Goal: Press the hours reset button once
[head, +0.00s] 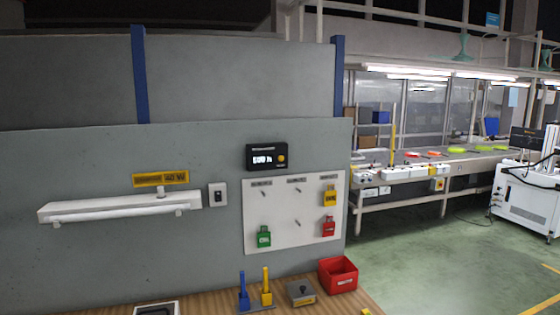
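A black hours counter (267,157) is mounted on the grey wall panel, above a white board. Its white display seems to read a number followed by "h", too small to read surely. Nothing covers the counter or the button. Neither of my grippers shows in the head view.
The white board (290,235) carries green, red and yellow tags. A lamp (120,206) and a switch (218,195) are on the wall at left. The wooden bench (350,303) below holds a red bin (338,275), a grey box (300,293) and blue and yellow upright handles.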

